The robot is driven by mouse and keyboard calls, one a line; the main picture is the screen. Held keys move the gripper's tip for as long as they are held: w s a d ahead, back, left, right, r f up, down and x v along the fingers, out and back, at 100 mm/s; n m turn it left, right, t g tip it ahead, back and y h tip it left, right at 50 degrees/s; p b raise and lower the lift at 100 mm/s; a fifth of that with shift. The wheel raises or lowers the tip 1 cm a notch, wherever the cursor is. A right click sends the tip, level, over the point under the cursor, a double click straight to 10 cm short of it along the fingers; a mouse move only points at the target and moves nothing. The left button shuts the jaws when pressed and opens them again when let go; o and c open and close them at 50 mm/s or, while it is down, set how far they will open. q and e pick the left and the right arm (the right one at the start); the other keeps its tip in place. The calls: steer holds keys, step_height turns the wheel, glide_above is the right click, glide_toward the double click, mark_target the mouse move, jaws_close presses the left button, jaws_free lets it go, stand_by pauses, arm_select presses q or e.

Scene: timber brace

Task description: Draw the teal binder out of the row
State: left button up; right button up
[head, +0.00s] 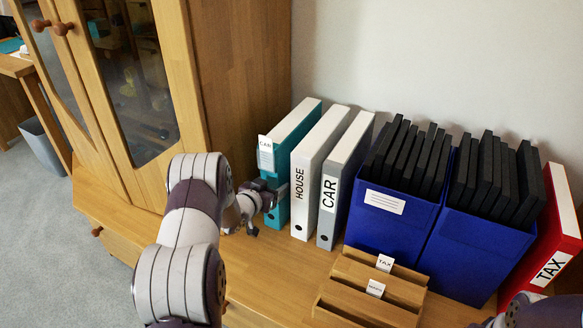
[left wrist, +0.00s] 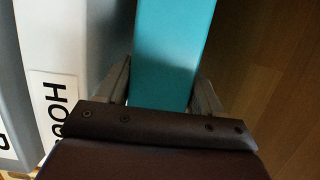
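The teal binder (head: 284,146) stands upright at the left end of the row, beside the white HOUSE binder (head: 310,177). A white label shows on its spine. My left gripper (head: 276,195) is at the lower part of this spine. In the left wrist view the teal binder (left wrist: 172,55) lies between the two fingers of my left gripper (left wrist: 163,85), one along each side, with no clear gap. The gripper looks shut on it. Part of my right arm shows at the bottom right; its fingers are not visible.
A grey CAR binder (head: 342,184) follows, then blue boxes (head: 389,224) of black folders and a red TAX binder (head: 552,245). A wooden sorter (head: 368,295) stands in front. A tall cabinet (head: 245,75) rises close on the left. Bare wood lies before the teal binder.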

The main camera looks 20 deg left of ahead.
arm_select(q)
steer(key=s+p, duration=0.3)
steer(key=s, duration=0.6)
steer(key=shift+a, duration=0.35)
stand_by(0.7)
steer(key=o, duration=1.1)
steer(key=shift+o, duration=0.2)
steer(key=shift+p, duration=0.3)
steer(key=p+v, duration=0.4)
steer(key=v, duration=0.4)
